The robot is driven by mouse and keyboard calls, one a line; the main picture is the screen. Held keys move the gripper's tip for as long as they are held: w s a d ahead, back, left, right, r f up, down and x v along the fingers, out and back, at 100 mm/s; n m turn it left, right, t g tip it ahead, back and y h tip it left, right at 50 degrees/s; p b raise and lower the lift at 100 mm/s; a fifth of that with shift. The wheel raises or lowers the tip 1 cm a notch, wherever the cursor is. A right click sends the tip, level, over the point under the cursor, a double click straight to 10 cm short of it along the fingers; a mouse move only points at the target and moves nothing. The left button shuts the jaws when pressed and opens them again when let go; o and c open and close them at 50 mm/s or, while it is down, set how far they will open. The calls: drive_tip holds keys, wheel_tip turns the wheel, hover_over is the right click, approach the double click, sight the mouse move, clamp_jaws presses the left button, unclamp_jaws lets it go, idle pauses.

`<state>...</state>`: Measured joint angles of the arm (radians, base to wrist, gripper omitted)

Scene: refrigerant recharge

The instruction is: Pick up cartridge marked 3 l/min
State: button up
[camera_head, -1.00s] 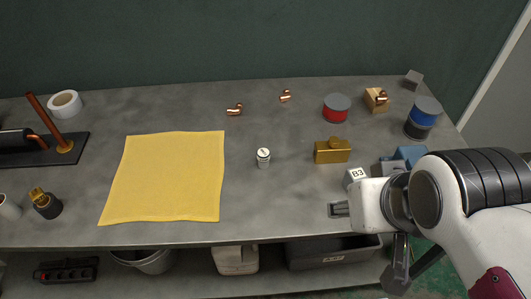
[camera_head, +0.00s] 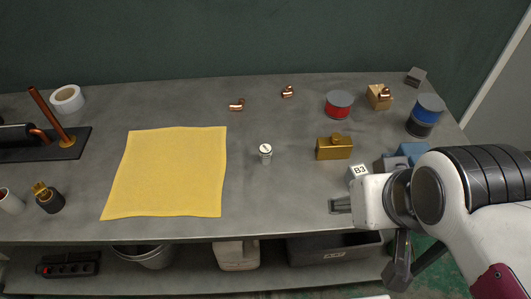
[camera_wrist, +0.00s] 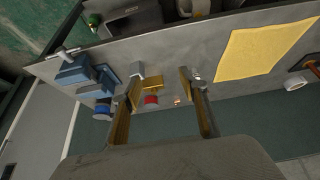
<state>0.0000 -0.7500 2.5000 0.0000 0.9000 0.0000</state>
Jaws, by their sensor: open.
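A small white cylinder with a dark mark on its top (camera_head: 265,153) stands upright near the middle of the table, right of the yellow cloth. It looks like a cartridge, but I cannot read a flow marking on it. It also shows in the wrist view (camera_wrist: 196,75), close to the right finger. My gripper (camera_head: 339,206) is at the table's front right, to the right of and nearer than the white cylinder. In the wrist view my gripper (camera_wrist: 160,78) has its two fingers wide apart with nothing held.
A yellow cloth (camera_head: 170,175) lies left of centre. A brass block (camera_head: 334,148), a block marked B3 (camera_head: 357,172), a red spool (camera_head: 339,104) and a blue spool (camera_head: 428,108) stand at right. Copper elbows (camera_head: 237,105) lie at the back. Bare table surrounds the white cylinder.

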drive_tip(key=shift+w+a, duration=0.1)
drive_tip(key=w+a+f+m+t+y, duration=0.1)
drive_tip(key=w+a+f+t+y, duration=0.25)
drive_tip(key=w+a, duration=1.5)
drive_tip(key=w+f+m+t+h, duration=0.2)
drive_tip(key=w+f+h, duration=0.1)
drive_tip(key=w+f, duration=0.35)
drive_tip(key=m+h, duration=0.1)
drive_tip(key=h, duration=0.3)
approach(264, 150)
drive_tip(key=shift+w+a+f+t, duration=0.45)
drive_tip(key=shift+w+a+f, duration=0.15)
drive_tip(key=shift+w+f, duration=0.3)
drive_tip(key=shift+s+d+f+t+h, duration=0.25)
drive_tip(key=shift+s+d+t+h, duration=0.1)
drive_tip(key=shift+d+h, duration=0.25)
drive_tip(key=shift+w, duration=0.1)
drive_tip(key=shift+x, duration=1.15)
drive_tip(key=shift+w, duration=0.1)
